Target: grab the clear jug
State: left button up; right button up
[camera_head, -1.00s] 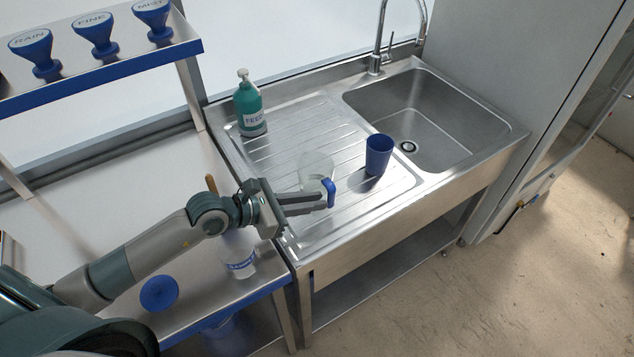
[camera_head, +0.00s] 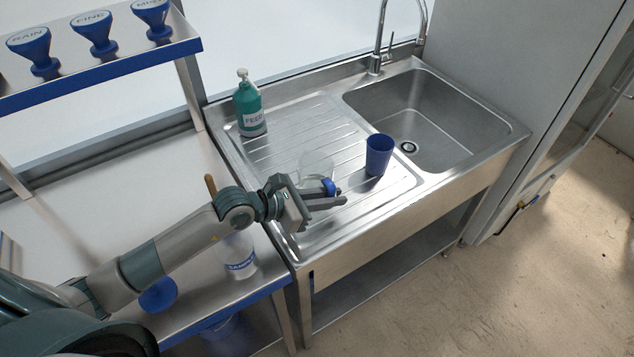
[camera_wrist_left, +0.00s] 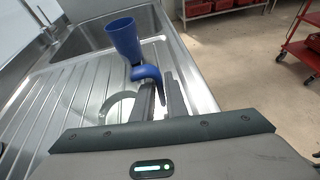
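The clear jug (camera_head: 315,165) stands upright on the ribbed metal drainboard of the sink. Its blue handle (camera_head: 330,187) faces the front right. My left gripper (camera_head: 338,197) is at the handle, its fingers reaching in from the left and partly covering the jug's lower part. In the left wrist view the handle (camera_wrist_left: 147,73) rises at the fingertips, and its lower end runs down between the two parted fingers (camera_wrist_left: 162,95). The fingers look open, with a gap around the handle. The jug's clear body (camera_wrist_left: 115,108) shows faintly to the left of the fingers. My right gripper is not in view.
A blue cup (camera_head: 379,156) stands just right of the jug. A green pump bottle (camera_head: 249,105) stands behind, near the sink's back-left corner. The sink basin (camera_head: 440,105) is empty. A clear labelled bottle (camera_head: 238,257) stands below my left arm on the bench.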

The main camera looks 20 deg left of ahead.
aim_at(332, 187)
pick_arm(q)
grip_shut()
jog(key=shift+r, duration=0.1)
jog(key=shift+r, duration=0.3)
jog(key=shift+r+p, duration=1.9)
jog(key=shift+r, duration=0.05)
jog(key=s+d+r+p, duration=0.6)
jog(key=s+d+p, duration=0.1)
jog(key=d+p, duration=0.2)
jog(key=shift+r+p, duration=0.15)
jog(key=shift+p, duration=0.5)
jog(key=shift+d, duration=0.15)
